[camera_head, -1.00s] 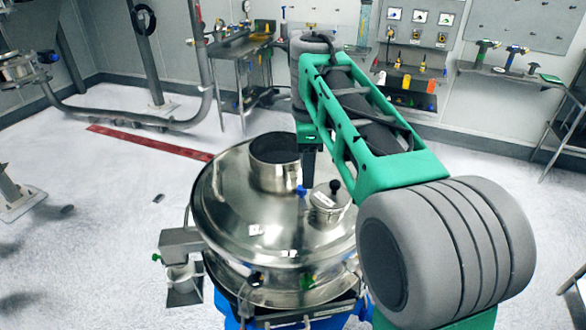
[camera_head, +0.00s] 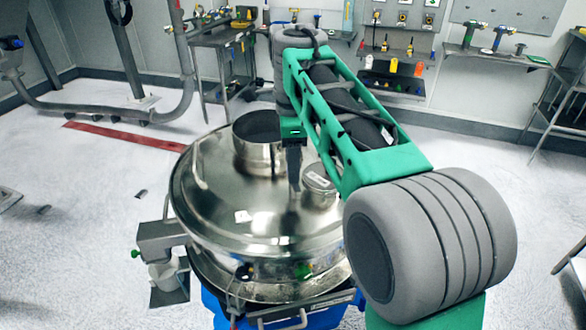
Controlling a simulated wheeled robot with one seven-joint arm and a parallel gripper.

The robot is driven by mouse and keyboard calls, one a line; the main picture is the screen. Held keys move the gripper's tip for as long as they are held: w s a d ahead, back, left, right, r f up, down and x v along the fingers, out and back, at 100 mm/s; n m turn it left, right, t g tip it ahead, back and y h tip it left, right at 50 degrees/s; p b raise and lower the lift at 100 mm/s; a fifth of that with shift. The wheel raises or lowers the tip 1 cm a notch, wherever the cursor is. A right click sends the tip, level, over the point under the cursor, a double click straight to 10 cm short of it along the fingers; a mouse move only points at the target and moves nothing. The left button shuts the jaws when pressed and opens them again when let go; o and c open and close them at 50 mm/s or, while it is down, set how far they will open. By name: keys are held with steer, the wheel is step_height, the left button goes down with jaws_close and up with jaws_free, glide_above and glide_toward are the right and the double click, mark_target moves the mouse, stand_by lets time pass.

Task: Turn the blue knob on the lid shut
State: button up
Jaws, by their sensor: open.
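The shiny metal lid (camera_head: 215,195) of the sifter is a wide dome with a raised open collar (camera_head: 258,155). A small capped port (camera_head: 319,188) stands on its right side. My gripper (camera_head: 294,180) points down just right of the collar, between it and the small port. It is seen edge-on as a dark narrow shape, open, its tips close over the lid. The blue knob is not visible now; my gripper or arm likely covers it. I cannot tell whether the fingers touch or surround it.
My green arm crosses the view from the right and hides part of the lid. A metal box-like bracket (camera_head: 160,240) sticks out at the sifter's left. A workbench (camera_head: 215,60) and a wall shelf (camera_head: 490,55) stand at the back.

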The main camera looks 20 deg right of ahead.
steer(key=shift+c, duration=0.4)
jaws_close()
steer(key=shift+n, duration=0.3)
steer(key=n, duration=0.8)
steer(key=shift+n, duration=0.4)
steer(key=n, duration=0.4)
steer(key=shift+n, duration=2.2)
